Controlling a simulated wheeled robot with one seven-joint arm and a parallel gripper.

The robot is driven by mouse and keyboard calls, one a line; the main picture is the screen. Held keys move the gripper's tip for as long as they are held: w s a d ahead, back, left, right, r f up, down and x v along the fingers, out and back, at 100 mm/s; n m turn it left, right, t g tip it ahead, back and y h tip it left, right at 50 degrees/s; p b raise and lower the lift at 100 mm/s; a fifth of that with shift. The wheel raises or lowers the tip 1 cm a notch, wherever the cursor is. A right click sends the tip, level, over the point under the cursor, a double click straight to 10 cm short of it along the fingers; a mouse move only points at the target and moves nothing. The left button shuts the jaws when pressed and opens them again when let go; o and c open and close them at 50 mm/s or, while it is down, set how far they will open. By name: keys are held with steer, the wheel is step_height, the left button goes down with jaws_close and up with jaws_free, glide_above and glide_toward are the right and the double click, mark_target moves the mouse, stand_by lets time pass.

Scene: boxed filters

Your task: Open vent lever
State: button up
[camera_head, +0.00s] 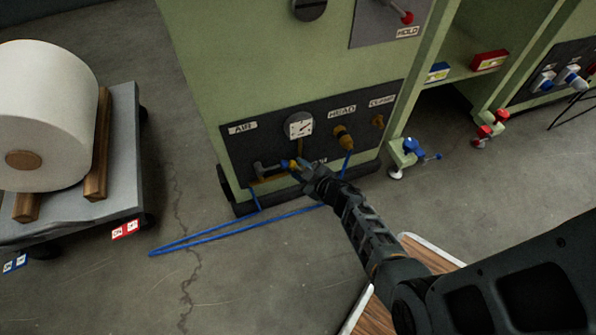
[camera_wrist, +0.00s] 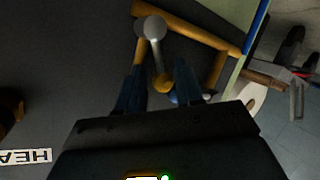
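The dark panel (camera_head: 230,150) on the green machine carries AIR, HEAD and CLAMP labels, a round gauge (camera_head: 299,125) and brass fittings. A label below the gauge is mostly hidden by my gripper (camera_head: 291,164), which is at the panel's lower middle. In the wrist view, my gripper's two dark blue fingers (camera_wrist: 160,88) are apart. A small lever (camera_wrist: 157,60) with a pale round end and a yellowish tip reaches into the space between them. I cannot tell whether either finger touches it. Brass pipe (camera_wrist: 195,32) runs just beyond the fingertips.
A blue hose (camera_head: 205,238) loops over the floor below the panel. A grey cart (camera_head: 75,218) with a large white roll (camera_head: 45,105) stands at left. A blue clamp-like part (camera_head: 412,148) is right of the panel. A wood-topped surface (camera_head: 425,255) lies beneath my arm.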

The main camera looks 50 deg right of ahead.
steer(key=shift+w+d+f, duration=0.1)
steer(key=shift+w+f, duration=0.05)
steer(key=shift+w, duration=0.35)
steer(key=shift+c, duration=0.5)
jaws_close()
